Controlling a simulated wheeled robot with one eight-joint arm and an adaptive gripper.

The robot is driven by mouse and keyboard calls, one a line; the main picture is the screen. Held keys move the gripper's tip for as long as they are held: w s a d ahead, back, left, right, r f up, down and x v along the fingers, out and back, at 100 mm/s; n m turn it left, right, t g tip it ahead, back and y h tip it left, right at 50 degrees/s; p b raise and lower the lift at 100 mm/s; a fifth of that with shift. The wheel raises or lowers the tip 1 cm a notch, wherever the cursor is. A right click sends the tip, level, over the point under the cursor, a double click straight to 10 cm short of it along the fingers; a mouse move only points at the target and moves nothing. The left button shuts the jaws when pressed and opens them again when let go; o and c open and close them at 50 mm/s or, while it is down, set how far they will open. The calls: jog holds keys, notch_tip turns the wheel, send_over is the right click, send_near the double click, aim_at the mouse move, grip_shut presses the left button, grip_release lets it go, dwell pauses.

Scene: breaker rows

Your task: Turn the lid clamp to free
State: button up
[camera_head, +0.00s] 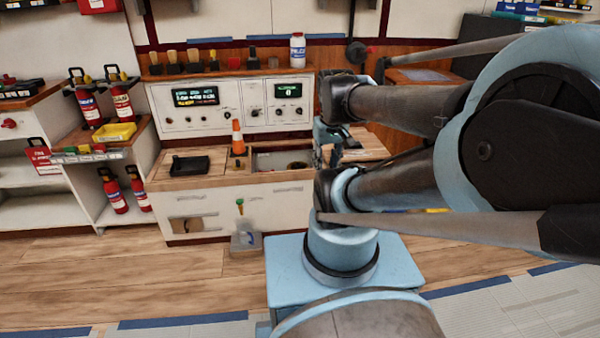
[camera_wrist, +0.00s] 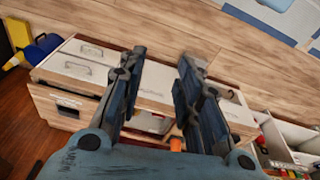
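I cannot pick out the lid clamp for certain in either view. A low wooden-topped bench (camera_head: 200,209) stands ahead, with an open recess (camera_head: 280,161) in its top. An orange-tipped piece (camera_head: 238,138) stands left of the recess, and a black tray (camera_head: 189,165) lies farther left. My gripper (camera_head: 326,152) is at the recess's right end, partly hidden by my arm. In the wrist view my gripper (camera_wrist: 161,58) has its two fingers apart, with nothing between them. The bench (camera_wrist: 85,75) is seen beyond and between the fingers, in a tilted view.
A control panel (camera_head: 230,107) rises behind the bench. A grey box (camera_head: 246,242) stands on the floor at its front, below a green-topped piece (camera_head: 240,206). Shelves with red extinguishers (camera_head: 86,103) stand at the left. Open wooden floor (camera_head: 150,275) lies in front.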

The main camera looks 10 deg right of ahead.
jog(key=w+r+n+g, duration=0.15)
jog(key=w+n, duration=0.25)
jog(key=w, duration=1.1)
jog(key=w+r+n, duration=0.2)
jog(key=w+n, duration=0.3)
jog(key=w, duration=1)
jog(key=w+f+n, duration=0.4)
jog(key=w+f, duration=0.6)
jog(key=w, duration=0.4)
jog(key=w+f+n, duration=0.4)
jog(key=w+f, duration=0.6)
jog(key=f, duration=0.5)
jog(key=shift+g, duration=0.35)
jog(key=f, duration=1.6)
jog(key=shift+s+d+f, duration=0.1)
jog(key=shift+d+f, duration=0.1)
jog(key=shift+f, duration=0.2)
grip_shut()
